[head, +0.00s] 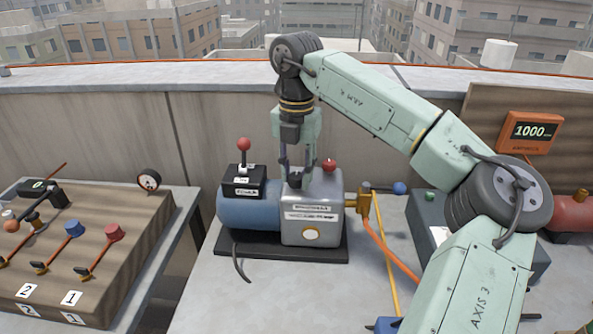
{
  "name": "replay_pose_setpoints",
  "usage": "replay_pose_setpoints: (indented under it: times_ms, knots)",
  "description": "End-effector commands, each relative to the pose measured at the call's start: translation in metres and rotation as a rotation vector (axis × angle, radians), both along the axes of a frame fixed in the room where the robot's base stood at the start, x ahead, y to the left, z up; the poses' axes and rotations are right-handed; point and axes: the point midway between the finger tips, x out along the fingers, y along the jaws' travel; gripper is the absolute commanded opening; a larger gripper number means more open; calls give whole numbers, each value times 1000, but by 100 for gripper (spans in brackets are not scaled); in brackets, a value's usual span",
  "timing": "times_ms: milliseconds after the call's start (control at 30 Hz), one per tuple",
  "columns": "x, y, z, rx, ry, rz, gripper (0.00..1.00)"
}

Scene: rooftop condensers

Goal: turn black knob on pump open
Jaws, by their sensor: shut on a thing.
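The pump has a blue cylinder (245,207) and a grey box-shaped housing (313,230) on a black base plate, standing on the grey table. The black knob (294,181) is on top of the housing, partly hidden by my gripper. My gripper (296,172) points straight down from my green arm and is shut on the black knob. A red knob (329,165) is just right of the gripper, on the same housing. A black switch box (243,185) with a red ball lever (243,145) sits on the blue cylinder. The knob's turned position cannot be told.
A brass valve (363,201) with a blue-tipped lever (399,188) and orange and yellow hoses is at the pump's right. A wooden panel (150,225) with coloured valves stands left. An orange meter (534,132) reads 1000 at the right. A parapet wall (60,125) runs behind.

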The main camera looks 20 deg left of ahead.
Motion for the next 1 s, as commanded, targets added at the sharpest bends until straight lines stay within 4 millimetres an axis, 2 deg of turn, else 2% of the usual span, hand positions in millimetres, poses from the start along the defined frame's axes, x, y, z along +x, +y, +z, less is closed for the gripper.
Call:
replay_pose_setpoints:
  times_ms: [267, 667, 1000]
  knots:
    - [0, 0, 0, 0, 0, 0, 1]
    - [0, 0, 0, 0, -2, 76, 1]
    - [0, 0, 1, -1, -1, 345, 1]
